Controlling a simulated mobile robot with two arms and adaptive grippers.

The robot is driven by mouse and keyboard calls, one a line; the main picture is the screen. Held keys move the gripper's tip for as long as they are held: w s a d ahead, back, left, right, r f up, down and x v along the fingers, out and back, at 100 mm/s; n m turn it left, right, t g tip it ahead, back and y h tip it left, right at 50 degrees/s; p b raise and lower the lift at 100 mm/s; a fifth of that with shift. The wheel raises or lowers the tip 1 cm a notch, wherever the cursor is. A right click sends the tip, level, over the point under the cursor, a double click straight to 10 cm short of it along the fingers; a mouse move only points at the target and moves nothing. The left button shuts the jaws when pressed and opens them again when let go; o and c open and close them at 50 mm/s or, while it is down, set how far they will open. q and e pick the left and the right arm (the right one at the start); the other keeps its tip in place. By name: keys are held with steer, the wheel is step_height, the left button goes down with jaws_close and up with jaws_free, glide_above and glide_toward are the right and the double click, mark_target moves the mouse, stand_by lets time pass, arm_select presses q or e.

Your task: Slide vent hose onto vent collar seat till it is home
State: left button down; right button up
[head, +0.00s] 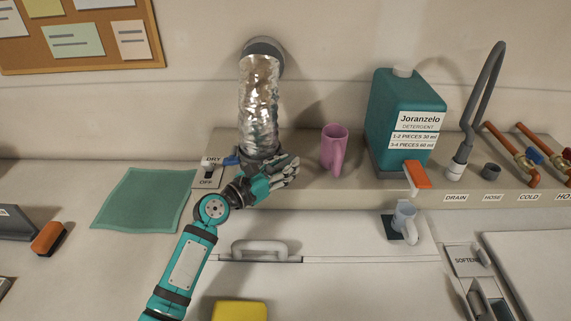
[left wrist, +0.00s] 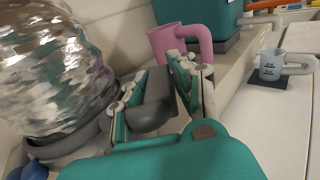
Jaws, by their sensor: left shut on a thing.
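The vent hose (head: 259,105) is a crinkled silver foil tube. It runs from a grey round fitting (head: 264,47) on the wall down to a grey cuff at its lower end, over the back ledge. In the left wrist view the hose (left wrist: 45,75) fills the left side, with the grey cuff (left wrist: 65,143) below it. My left gripper (head: 284,170) is at the right of the cuff, its fingers shut around a grey grip piece (left wrist: 157,103) beside the cuff. The vent collar seat cannot be told apart under the cuff; whether the cuff sits fully down is hidden. My right gripper is not in view.
A blue lever (head: 231,161) and a DRY/OFF switch (head: 208,172) are left of the cuff. A pink cup (head: 334,149) and teal detergent jug (head: 402,120) stand to the right on the ledge (head: 310,195). A green cloth (head: 146,199) lies left; a yellow sponge (head: 239,311) is in front.

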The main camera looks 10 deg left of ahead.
arm_select(q)
steer(key=shift+f+b, duration=0.85)
steer(key=shift+f, duration=0.35)
steer(key=c, duration=1)
jaws_free()
steer(key=shift+p+v, duration=0.5)
steer(key=shift+v, duration=0.85)
steer(key=v, duration=0.5)
steer(key=shift+s+a+p, duration=0.1)
steer(key=shift+s+p, duration=0.05)
steer(key=shift+p, duration=0.25)
